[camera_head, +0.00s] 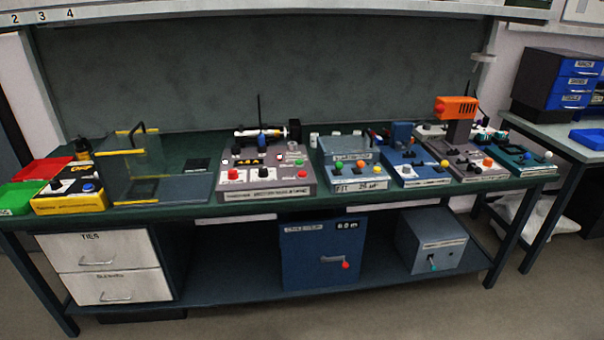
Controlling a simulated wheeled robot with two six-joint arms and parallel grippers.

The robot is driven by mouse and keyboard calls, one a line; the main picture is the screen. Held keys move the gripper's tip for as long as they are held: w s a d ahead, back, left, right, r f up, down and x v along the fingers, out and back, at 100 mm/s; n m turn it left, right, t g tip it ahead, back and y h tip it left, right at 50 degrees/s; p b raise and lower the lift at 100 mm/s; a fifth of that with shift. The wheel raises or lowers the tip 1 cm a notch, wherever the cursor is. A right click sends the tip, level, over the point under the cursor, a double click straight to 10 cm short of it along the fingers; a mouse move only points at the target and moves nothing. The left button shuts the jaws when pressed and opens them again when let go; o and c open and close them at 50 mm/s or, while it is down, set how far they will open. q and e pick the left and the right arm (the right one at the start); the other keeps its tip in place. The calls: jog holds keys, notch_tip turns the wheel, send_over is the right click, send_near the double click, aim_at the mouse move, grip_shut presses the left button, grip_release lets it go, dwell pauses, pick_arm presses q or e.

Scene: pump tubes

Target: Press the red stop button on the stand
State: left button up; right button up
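A grey stand (268,194) with a black rod and a horizontal part on top sits on the bench, left of centre. On its front panel a red button (233,174) shows at the left, and a smaller red button (299,162) shows at the right below a green one (292,147). Black knobs (263,172) lie between them. The labels are too small to read, so I cannot tell which red button is the stop. Neither of my grippers is in view.
The bench (210,208) also holds a clear-walled box (133,172), a yellow-and-black unit (70,200) and coloured trays (47,168) at the left. Several control boxes and an orange device (456,107) stand at the right. Drawers (103,262) and boxes fill the lower shelf.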

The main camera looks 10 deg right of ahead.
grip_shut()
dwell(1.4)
